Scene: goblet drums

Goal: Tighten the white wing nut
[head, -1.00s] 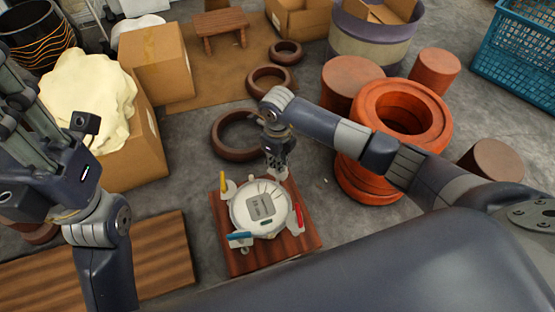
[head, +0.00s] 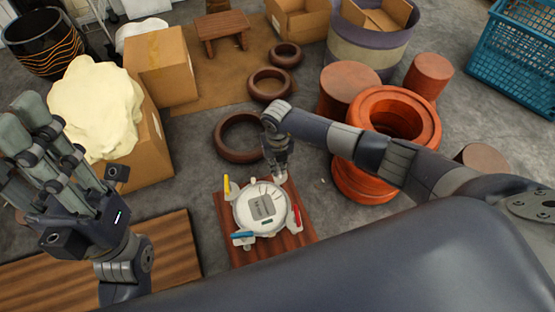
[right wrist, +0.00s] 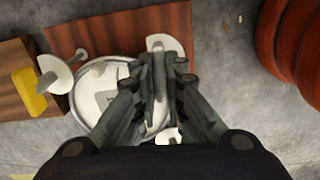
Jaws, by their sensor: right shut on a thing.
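A round white drum (head: 260,208) with a grey label lies on a reddish-brown board (head: 280,252). A yellow handle (head: 227,184), a blue handle (head: 242,235) and a red handle (head: 297,215) sit around its rim. My right gripper (head: 279,171) is at the drum's far right rim, pointing down. Its fingers (right wrist: 160,75) are shut on the white wing nut (right wrist: 157,112), which they largely hide. The yellow handle also shows in the right wrist view (right wrist: 30,92). My left gripper (head: 28,140) is raised at the left, open and empty, away from the drum.
Orange ring-shaped pots (head: 395,125) stand close to my right arm. Brown rings (head: 240,137) lie behind the drum. Cardboard boxes (head: 162,68), a low stool (head: 222,30) and a blue crate (head: 515,55) stand further out. A wooden plank (head: 165,255) lies at the lower left.

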